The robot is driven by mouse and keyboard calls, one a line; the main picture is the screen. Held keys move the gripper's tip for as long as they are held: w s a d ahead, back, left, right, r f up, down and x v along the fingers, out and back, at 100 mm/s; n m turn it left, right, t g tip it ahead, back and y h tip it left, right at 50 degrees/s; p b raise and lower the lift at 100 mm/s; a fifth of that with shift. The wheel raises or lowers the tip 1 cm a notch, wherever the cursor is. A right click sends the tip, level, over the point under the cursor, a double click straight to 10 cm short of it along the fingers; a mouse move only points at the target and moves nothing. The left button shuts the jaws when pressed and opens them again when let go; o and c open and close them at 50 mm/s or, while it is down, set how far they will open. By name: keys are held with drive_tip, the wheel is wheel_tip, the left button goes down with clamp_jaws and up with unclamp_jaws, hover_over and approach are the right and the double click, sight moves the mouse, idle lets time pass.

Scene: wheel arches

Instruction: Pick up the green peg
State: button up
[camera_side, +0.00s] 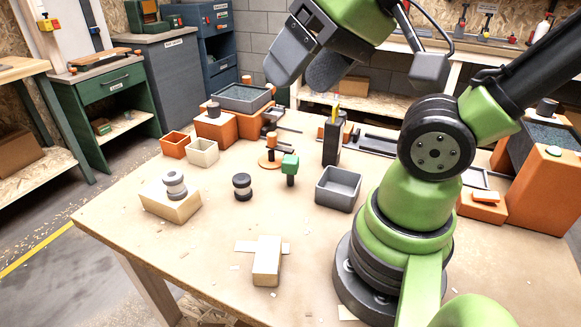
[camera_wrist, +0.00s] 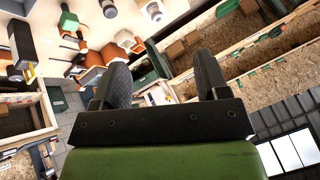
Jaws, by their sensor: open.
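The green peg (camera_side: 290,164) has a blocky green head on a dark stem. It stands upright on the wooden table (camera_side: 225,262), left of the open grey bin. In the wrist view, the green peg (camera_wrist: 68,19) is small near the top left, outside the space between the fingers. My gripper (camera_side: 302,76) is raised high above the table, behind and above the peg in the side view, and well apart from it. In the wrist view, my gripper (camera_wrist: 162,62) has two dark fingers spread wide, with nothing between them.
A grey bin (camera_side: 338,188) stands right of the peg. A dark holder (camera_side: 333,146) with upright items is behind it. An orange-based stand (camera_side: 271,158) is close behind-left. A black-and-grey spool (camera_side: 242,187) is to the left. A wooden block (camera_side: 267,262) lies in front.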

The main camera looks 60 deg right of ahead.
drive_tip(key=w+d+f+n+g+h, duration=0.2)
drive_tip(key=w+d+f+g, duration=0.1)
drive_tip(key=w+d, duration=0.35)
drive_tip(key=n+g, duration=0.4)
hover_over(290, 158)
wheel_tip(290, 158, down, 13)
drive_tip(key=shift+n, duration=0.3)
wheel_tip(290, 158, down, 4)
drive_tip(key=shift+d+f, duration=0.1)
drive_tip(key=shift+f, duration=0.15)
wheel_tip(290, 158, down, 6)
drive_tip(key=shift+r, duration=0.1)
drive_tip(key=c, duration=1)
